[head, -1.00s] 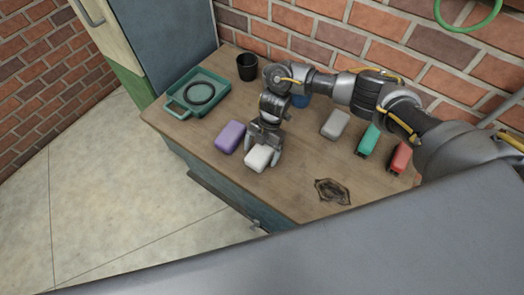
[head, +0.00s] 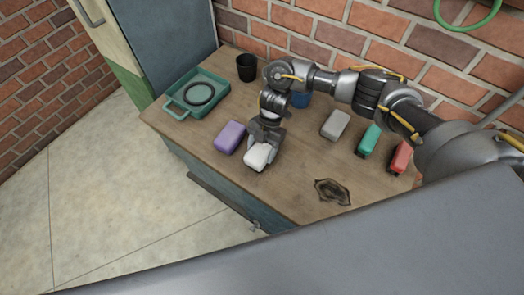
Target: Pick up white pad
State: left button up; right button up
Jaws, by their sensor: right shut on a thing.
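The white pad (head: 256,158) is near the front edge of the wooden table, just right of a purple pad (head: 230,137). My right gripper (head: 263,147) is over the white pad from behind and is shut on it. The fingers cover the pad's far part. I cannot tell whether the pad is clear of the tabletop. My left gripper does not show.
On the table (head: 300,190), a green tray (head: 177,108) with a dark ring and a black cup (head: 247,67) stand at the left. Grey (head: 335,125), green (head: 368,141) and red (head: 400,157) blocks and a blue item (head: 301,100) are at the right.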

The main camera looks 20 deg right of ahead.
jog(key=s+d+r+b, duration=0.1)
jog(key=s+d+r, duration=0.1)
jog(key=s+r, duration=0.4)
jog(key=s+d+r+b, duration=0.1)
jog(key=s+d+r, duration=0.2)
jog(key=s+r, duration=0.3)
jog(key=shift+s+d, duration=0.35)
jog(key=shift+s, duration=0.05)
jog(key=o, duration=0.5)
jog(key=shift+c, duration=0.2)
jog(key=c, duration=0.4)
jog(key=shift+o, duration=0.2)
jog(key=w+d+r+m+t, duration=0.4)
jog(key=w+r+m, duration=0.4)
jog(key=m, duration=0.7)
jog(key=shift+w+d+t, duration=0.15)
jog(key=shift+w+t, duration=0.65)
jog(key=shift+w, duration=0.15)
